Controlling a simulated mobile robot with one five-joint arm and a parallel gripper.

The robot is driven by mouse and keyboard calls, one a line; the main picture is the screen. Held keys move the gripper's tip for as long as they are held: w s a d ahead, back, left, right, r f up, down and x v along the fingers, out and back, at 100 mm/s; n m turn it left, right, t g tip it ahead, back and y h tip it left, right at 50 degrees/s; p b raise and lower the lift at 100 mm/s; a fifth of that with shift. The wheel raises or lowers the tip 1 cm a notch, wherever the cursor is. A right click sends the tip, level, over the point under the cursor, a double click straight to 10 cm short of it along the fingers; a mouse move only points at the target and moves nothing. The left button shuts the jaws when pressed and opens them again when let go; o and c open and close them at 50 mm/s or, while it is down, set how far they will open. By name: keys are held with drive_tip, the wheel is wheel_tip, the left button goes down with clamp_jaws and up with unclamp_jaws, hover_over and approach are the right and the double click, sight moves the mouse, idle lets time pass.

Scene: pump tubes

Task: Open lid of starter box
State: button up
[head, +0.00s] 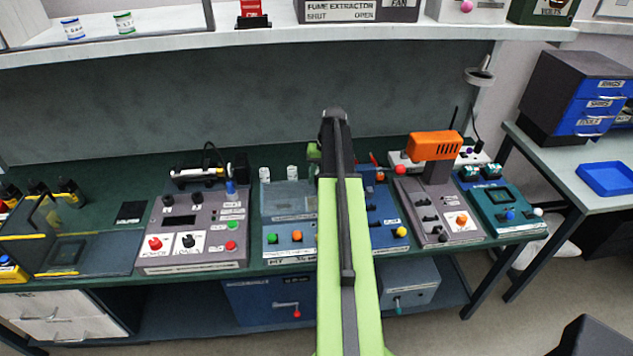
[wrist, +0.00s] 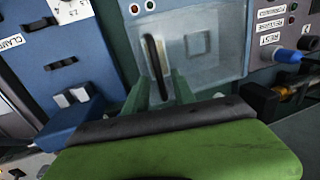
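A light grey-blue box (head: 290,200) with a flat upper panel stands at the bench's middle, with green and orange buttons on its front. I take it for the starter box; I cannot read its label. In the wrist view the same panel (wrist: 212,70) fills the upper middle, with a dark upright bar (wrist: 154,60) like a handle. My gripper (wrist: 162,84) has its two green fingers apart, on either side of the bar's lower end, with a gap between them. I cannot tell whether they touch it. In the head view my arm hides most of my gripper.
A blue device (head: 385,215) stands right of the box, and a grey panel with a blue knob (head: 231,187) stands left. An orange-topped device (head: 436,145) is further right. A shelf (head: 350,36) runs above. A blue tray (head: 606,178) lies on the right table.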

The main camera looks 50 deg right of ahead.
clamp_jaws()
idle(1.1)
